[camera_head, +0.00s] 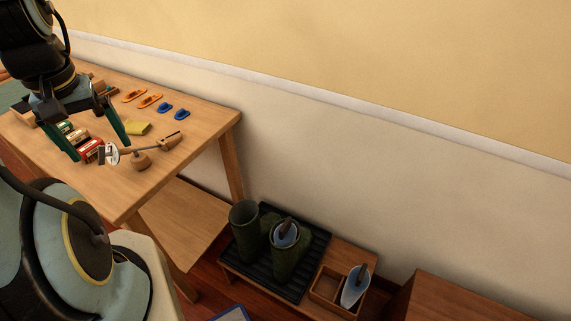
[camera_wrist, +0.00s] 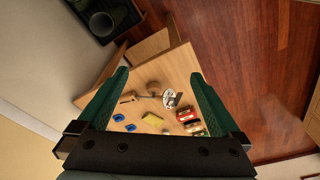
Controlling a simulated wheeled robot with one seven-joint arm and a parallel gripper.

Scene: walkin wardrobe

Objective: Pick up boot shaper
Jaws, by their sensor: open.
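A blue boot shaper (camera_head: 354,288) with a dark handle stands tilted at a wooden box on the low bench at the lower right of the head view. A similar blue shaper (camera_head: 286,234) sits in the top of the right green boot (camera_head: 284,262). The left green boot (camera_head: 243,228) looks empty. My gripper (camera_head: 98,147) is open and empty above the wooden table, far left of and higher than both shapers. Its green fingers (camera_wrist: 160,74) also show spread in the wrist view, with the table below. No shaper is clear in the wrist view.
The wooden table (camera_head: 200,118) holds a wooden stretcher-like tool (camera_head: 155,148), a yellow cloth (camera_head: 138,128), small tins (camera_head: 90,150), and orange and blue pieces. A black ribbed tray (camera_head: 254,268) lies under the boots. A wall runs behind; a brown cabinet (camera_head: 455,300) stands at right.

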